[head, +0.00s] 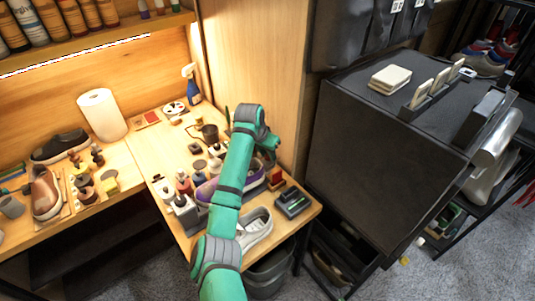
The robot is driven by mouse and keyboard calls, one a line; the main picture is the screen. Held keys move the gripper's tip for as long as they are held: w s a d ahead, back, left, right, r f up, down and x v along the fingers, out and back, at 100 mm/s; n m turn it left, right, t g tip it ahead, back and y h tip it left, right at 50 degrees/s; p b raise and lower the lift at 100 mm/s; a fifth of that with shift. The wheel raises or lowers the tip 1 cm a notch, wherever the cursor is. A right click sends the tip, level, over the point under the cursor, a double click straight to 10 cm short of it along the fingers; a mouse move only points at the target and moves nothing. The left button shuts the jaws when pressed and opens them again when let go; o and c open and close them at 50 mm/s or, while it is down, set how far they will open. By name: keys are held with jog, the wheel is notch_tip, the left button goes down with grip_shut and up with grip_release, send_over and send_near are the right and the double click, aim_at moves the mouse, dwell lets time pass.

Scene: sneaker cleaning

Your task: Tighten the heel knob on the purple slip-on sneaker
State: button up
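The purple slip-on sneaker (207,190) lies on the wooden bench near its right part. My green arm crosses in front of it and hides its middle. Part of the purple shoe shows on each side of the arm. I cannot make out the heel knob. My arm reaches up over the bench and bends down at the far end, beyond the shoe. My gripper is hidden behind the arm, so its fingers and anything in them do not show.
A grey-white shoe (257,228) lies at the bench's front edge, beside a dark device (292,201). Several bottles, including a red one (183,183), crowd the left of the purple shoe. A paper roll (102,115) and spray bottle (191,84) stand behind. A black cabinet (380,155) stands right.

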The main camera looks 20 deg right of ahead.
jog(key=shift+c, duration=0.8)
jog(key=shift+m+g, duration=0.3)
jog(key=shift+m, duration=0.3)
jog(key=o, duration=1)
jog(key=shift+o, duration=0.2)
jog(key=v, duration=1)
jog(key=shift+a+r, duration=0.2)
jog(key=shift+r, duration=0.15)
jog(key=shift+s, duration=0.15)
